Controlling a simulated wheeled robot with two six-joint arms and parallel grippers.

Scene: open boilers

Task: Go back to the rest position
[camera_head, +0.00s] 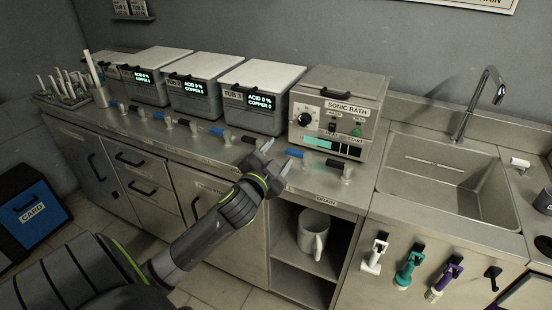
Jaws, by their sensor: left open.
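My left arm reaches in from the lower left. Its gripper (273,158) is open, with nothing between the fingers. It is at the counter's front edge, in front of the gap between the rightmost tub (262,96) and the sonic bath (338,112). Blue and black valve handles are near the fingers on both sides; whether it touches any cannot be told. My right gripper is not in the view.
Several lidded tubs stand along the counter (150,135). A sink (445,180) with a tap (482,100) is on the right. A white pitcher (313,233) stands on an open shelf below. Brushes (408,264) hang on the front. A blue card bin (30,208) stands left.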

